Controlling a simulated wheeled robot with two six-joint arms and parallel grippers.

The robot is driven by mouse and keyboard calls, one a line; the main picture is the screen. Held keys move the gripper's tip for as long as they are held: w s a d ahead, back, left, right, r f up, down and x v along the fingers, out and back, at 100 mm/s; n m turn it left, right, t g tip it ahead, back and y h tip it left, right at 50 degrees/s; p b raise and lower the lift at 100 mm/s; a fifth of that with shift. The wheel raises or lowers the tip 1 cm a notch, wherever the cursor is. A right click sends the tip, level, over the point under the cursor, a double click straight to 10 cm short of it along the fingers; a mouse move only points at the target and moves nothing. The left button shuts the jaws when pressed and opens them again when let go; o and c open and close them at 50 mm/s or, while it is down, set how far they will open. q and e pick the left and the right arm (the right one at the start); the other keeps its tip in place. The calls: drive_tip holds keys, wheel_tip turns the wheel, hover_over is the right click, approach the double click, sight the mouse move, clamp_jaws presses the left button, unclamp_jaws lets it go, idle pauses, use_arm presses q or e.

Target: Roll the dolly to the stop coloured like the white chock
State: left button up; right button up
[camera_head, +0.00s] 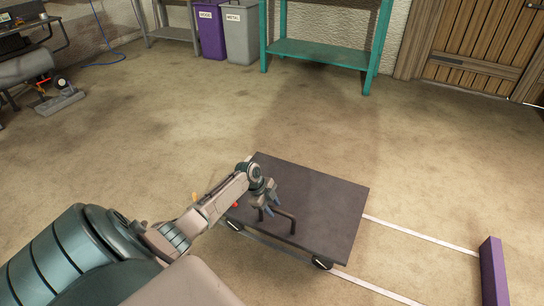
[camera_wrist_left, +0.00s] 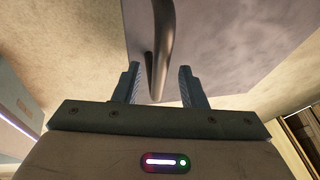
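The dolly is a flat dark platform (camera_head: 325,202) on small wheels, standing on the floor in the middle of the head view. A dark bar handle (camera_head: 293,222) rises from its near left part. My left gripper (camera_head: 270,203) is at this handle. In the left wrist view its two fingers (camera_wrist_left: 161,88) stand apart with the handle (camera_wrist_left: 162,40) between them, and gaps show beside the bar. A purple stop block (camera_head: 493,272) stands at the right edge of the head view. I see no white chock and no other stop. My right gripper is not in view.
Two pale strips (camera_head: 420,235) run along the floor from the dolly toward the purple block. Small orange and red pieces show beside my left arm. A teal bench (camera_head: 320,53), a purple bin (camera_head: 209,32) and a grey bin (camera_head: 240,38) stand at the back. The floor between is clear.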

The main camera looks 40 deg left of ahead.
use_arm(q)
drive_tip(key=p+v, duration=0.3)
drive_tip(key=v, duration=0.7)
drive_tip(key=shift+r, duration=0.3)
drive_tip(key=shift+s+a, duration=0.15)
